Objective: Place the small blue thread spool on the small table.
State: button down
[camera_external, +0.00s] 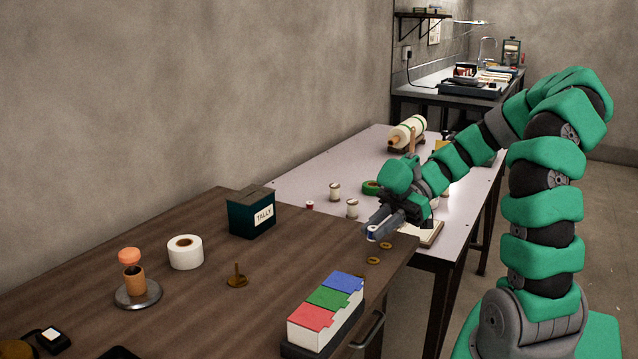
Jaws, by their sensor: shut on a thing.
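My gripper (374,233) reaches in from the right, over the far right end of the brown wooden table near its border with the pale table. It is shut on a small spool (371,230), which shows a white end and a little blue. The jaws hide most of the spool, and I cannot tell its exact height above the wood. The pale table (300,180) stands behind the brown table (205,275); I cannot tell which of them is the small table.
The pale table holds two whitish spools (335,191), a small red spool (309,206), a green tape ring (371,187) and a large roll (408,132). Brass rings (374,261), a tri-coloured box (327,310), a TALLY box (252,212) and a white roll (185,253) sit on the brown table.

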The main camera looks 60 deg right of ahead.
jog(key=w+t, duration=0.1)
jog(key=w, duration=0.2)
jog(key=w+m, duration=0.1)
jog(key=w, duration=0.2)
jog(key=w+m+t+h, duration=0.1)
jog(key=w, duration=0.2)
jog(key=shift+f+t, duration=0.15)
jog(key=shift+t, duration=0.15)
jog(key=w+m, duration=0.1)
jog(key=w, duration=0.1)
jog(key=w+r+m+t+h, duration=0.1)
jog(key=w, duration=0.2)
jog(key=w+r+m+t+h, duration=0.1)
jog(key=w, duration=0.2)
jog(key=shift+a, duration=0.2)
jog(key=w+a+r+m+t+h, duration=0.1)
jog(key=w+r, duration=0.2)
jog(key=w+a+r+m+t+h, duration=0.1)
jog(key=w+r+m+h, duration=0.1)
jog(key=w, duration=0.2)
jog(key=w+a+r+m+t+h, duration=0.1)
jog(key=w+r+h, duration=0.1)
jog(key=w+r, duration=0.1)
jog(key=shift+w+r+m, duration=0.3)
jog(key=shift+w, duration=0.3)
jog(key=shift+w+a+r, duration=0.15)
jog(key=shift+w+r, duration=0.25)
jog(key=shift+r, duration=0.05)
